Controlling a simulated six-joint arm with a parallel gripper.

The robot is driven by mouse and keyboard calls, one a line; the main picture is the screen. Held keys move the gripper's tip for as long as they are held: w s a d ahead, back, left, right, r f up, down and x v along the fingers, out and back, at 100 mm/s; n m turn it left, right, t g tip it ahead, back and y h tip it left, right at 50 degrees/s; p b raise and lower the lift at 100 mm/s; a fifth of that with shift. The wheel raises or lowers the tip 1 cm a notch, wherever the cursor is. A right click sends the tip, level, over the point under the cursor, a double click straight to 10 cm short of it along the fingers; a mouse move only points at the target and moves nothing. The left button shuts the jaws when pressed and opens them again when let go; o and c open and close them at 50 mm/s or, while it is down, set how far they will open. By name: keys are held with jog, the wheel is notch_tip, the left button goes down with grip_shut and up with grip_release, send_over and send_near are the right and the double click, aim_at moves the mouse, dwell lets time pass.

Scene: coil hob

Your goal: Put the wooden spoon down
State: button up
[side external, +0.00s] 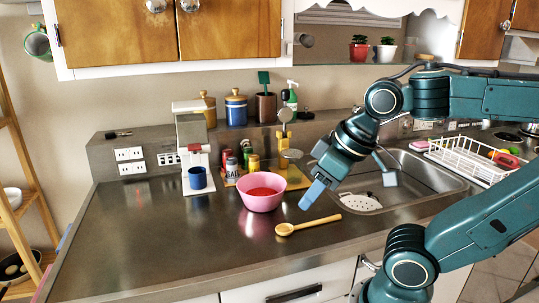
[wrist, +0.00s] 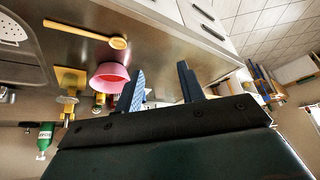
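The wooden spoon (side external: 308,225) lies flat on the dark metal counter, in front of the sink and to the right of the pink bowl. In the wrist view the spoon (wrist: 85,34) lies at the upper left, clear of my fingers. My gripper (side external: 310,195) is above the counter, just above and behind the spoon in the side view, with its fingers pointing down and left. In the wrist view my gripper (wrist: 161,70) has its two blue fingers spread apart with nothing between them. Nothing of the spoon is hidden.
The pink bowl (side external: 261,198) with red contents stands close to the left of my gripper. Behind it are spice jars (side external: 230,165) and a coffee machine with a blue cup (side external: 197,178). The sink (side external: 410,180) and white dish rack (side external: 465,158) are at right. The front-left counter is clear.

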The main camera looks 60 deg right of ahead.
jog(key=d+m, duration=0.1)
jog(key=m, duration=0.1)
jog(key=m+g, duration=0.6)
jog(key=m, duration=1.8)
send_over(311, 222)
notch_tip(311, 222, down, 6)
jog(key=shift+w+a+f, duration=0.1)
jog(key=shift+f, duration=0.1)
jog(key=shift+f, duration=0.1)
jog(key=shift+f, duration=4.2)
jog(key=shift+f, duration=2.55)
